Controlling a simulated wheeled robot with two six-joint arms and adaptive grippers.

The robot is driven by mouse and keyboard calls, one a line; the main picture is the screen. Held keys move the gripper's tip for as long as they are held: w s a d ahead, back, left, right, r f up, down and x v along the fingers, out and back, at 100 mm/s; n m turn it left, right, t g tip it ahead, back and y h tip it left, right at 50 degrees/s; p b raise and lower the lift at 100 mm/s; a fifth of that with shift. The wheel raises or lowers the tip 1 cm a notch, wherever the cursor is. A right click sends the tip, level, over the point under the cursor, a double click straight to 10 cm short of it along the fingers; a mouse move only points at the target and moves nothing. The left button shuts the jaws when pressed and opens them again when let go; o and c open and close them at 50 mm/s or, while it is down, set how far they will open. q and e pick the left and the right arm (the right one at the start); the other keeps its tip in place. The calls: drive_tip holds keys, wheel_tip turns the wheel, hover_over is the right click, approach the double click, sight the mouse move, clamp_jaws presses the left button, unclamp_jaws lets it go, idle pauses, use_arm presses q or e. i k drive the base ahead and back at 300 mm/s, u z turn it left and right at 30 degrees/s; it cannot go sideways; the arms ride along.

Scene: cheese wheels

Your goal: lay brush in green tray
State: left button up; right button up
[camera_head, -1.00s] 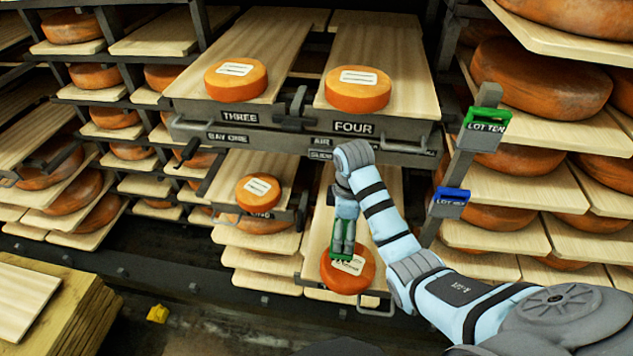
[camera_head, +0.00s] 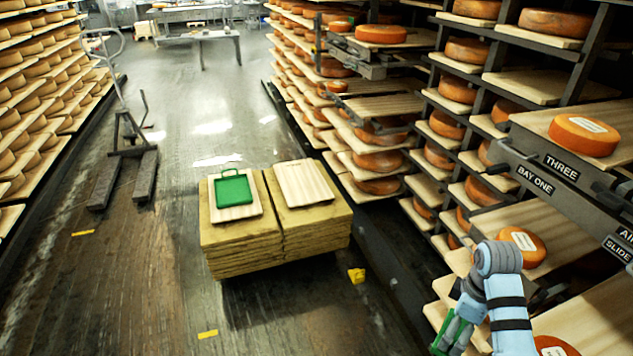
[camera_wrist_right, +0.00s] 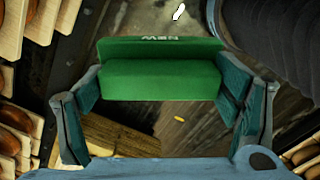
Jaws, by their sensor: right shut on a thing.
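The brush, a green block with "NEW" on its edge (camera_wrist_right: 160,80), fills the middle of the right wrist view. My right gripper (camera_head: 452,335) is shut on it, one finger at each end. In the head view the gripper is at the bottom right, beside the cheese racks. The green tray (camera_head: 234,189) lies on a pale wooden board (camera_head: 236,213) on top of a yellowish stack (camera_head: 240,240), well left of and beyond my right gripper. The tray looks empty. My left gripper is not in view.
A second pale board (camera_head: 305,184) lies bare on the stack, right of the tray. Racks with cheese wheels (camera_head: 583,135) line the right side, close to my right arm. A yellow object (camera_head: 356,275) lies on the floor by the stack.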

sight(227, 193)
drive_tip(key=u, duration=0.15)
drive_tip(key=k, duration=0.4)
drive_tip(key=u, duration=1.4)
drive_tip(key=i, duration=5.3)
drive_tip(key=z, duration=1.35)
drive_tip(key=i, duration=1.2)
drive_tip(key=z, duration=1.7)
drive_tip(key=i, duration=0.55)
drive_tip(key=z, duration=0.2)
